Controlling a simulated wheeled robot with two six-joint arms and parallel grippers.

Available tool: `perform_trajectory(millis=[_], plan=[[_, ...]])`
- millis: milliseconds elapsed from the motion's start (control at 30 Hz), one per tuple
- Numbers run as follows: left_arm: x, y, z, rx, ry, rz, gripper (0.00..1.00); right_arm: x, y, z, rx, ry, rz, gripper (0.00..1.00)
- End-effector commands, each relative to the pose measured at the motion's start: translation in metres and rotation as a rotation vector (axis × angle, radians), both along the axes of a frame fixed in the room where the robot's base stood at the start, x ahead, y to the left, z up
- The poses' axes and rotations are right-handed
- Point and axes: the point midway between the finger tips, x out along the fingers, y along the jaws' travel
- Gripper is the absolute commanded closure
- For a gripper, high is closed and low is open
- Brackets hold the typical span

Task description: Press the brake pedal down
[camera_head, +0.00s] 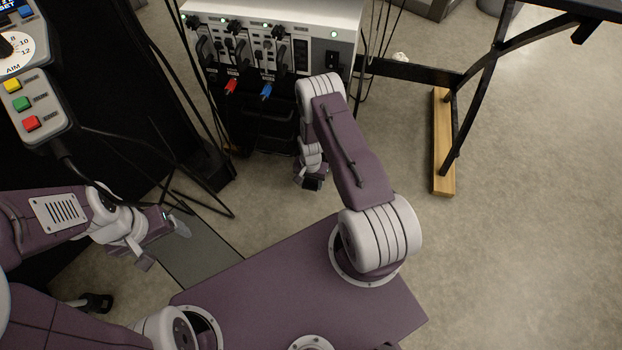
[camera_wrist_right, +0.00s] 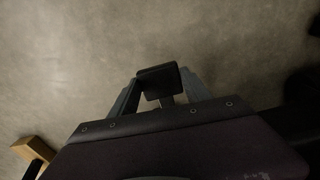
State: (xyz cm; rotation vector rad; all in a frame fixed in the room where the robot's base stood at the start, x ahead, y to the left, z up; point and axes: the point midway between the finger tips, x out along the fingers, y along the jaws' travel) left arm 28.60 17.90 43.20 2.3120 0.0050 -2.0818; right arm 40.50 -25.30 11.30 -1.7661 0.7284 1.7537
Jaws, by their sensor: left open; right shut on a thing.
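A black squarish pad (camera_wrist_right: 158,80) on a short stem sits between the fingers of my right gripper (camera_wrist_right: 160,92) in the right wrist view. It looks like a pedal pad, but I cannot tell for sure that it is the brake pedal. In the head view my right gripper (camera_head: 311,180) hangs low in front of the equipment cabinet, fingers down, with a dark piece at its tips. Its arm hides part of the area behind. My left gripper (camera_head: 165,243) is open and empty at the lower left, away from the cabinet.
A white and black cabinet (camera_head: 318,50) with cables and lit switches stands at the back. A black frame (camera_head: 480,90) on a wooden foot (camera_head: 443,150) stands right. A control panel (camera_head: 30,110) with coloured buttons is upper left. The floor (camera_head: 530,230) at the right is clear.

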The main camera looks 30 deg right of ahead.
Motion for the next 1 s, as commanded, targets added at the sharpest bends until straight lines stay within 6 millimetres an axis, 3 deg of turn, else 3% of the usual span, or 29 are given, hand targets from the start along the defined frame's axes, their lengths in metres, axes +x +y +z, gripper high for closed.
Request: perform_trajectory(millis=[400,1000], plan=[[0.0,0.0,-0.005,0.0,0.0,0.0,0.24,-0.008,0.005,-0.024,0.004,0.018,-0.005,1.0],[0.0,0.0,-0.006,0.0,0.0,0.0,0.24,-0.008,0.004,-0.026,0.004,0.018,-0.004,1.0]])
